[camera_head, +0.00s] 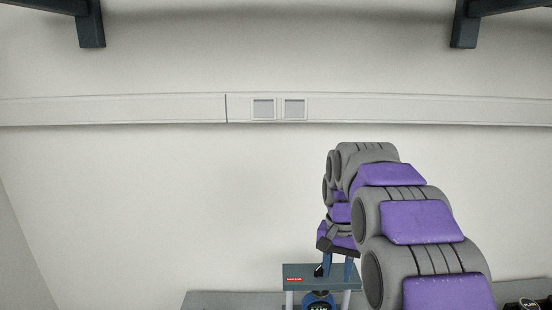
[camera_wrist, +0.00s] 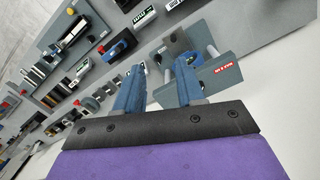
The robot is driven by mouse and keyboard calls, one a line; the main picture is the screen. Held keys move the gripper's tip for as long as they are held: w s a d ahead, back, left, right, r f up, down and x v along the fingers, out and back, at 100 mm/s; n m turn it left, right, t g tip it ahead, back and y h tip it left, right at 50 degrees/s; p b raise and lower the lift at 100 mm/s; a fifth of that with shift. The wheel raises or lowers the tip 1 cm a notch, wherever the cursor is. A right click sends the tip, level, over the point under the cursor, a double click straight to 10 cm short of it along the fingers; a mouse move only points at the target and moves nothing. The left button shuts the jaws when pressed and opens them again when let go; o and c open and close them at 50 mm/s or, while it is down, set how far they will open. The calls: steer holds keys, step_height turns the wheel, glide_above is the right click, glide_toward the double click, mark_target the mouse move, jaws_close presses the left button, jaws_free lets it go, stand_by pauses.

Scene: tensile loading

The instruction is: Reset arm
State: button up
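My gripper (camera_head: 338,270) points down at the grey top of a small test frame (camera_head: 300,271) with a red label. In the wrist view my gripper (camera_wrist: 160,72) shows two blue fingers standing apart, with nothing clearly held between them. The test frame (camera_wrist: 222,69) lies beyond the fingertips, with its red label to the right of them. I cannot tell whether the fingers touch it. My purple and grey arm reaches forward from the lower right in the head view.
A pale wall with a double socket (camera_head: 279,109) stands behind. Dark brackets (camera_head: 91,27) hang at the top. The space above the bench left of my arm is clear.

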steer(key=s+f+n+b, duration=0.1)
steer(key=s+f+b, duration=0.3)
steer(key=s+f, duration=0.3)
steer(key=s+f+n+b, duration=0.2)
steer(key=s+f+b, duration=0.3)
steer(key=s, duration=1.1)
steer(key=s+f+n+g+b, duration=0.1)
steer(key=s+f+b, duration=0.3)
steer(key=s+f, duration=0.6)
steer(key=shift+s+f+n, duration=0.25)
steer(key=shift+s+n, duration=0.15)
steer(key=shift+s, duration=0.8)
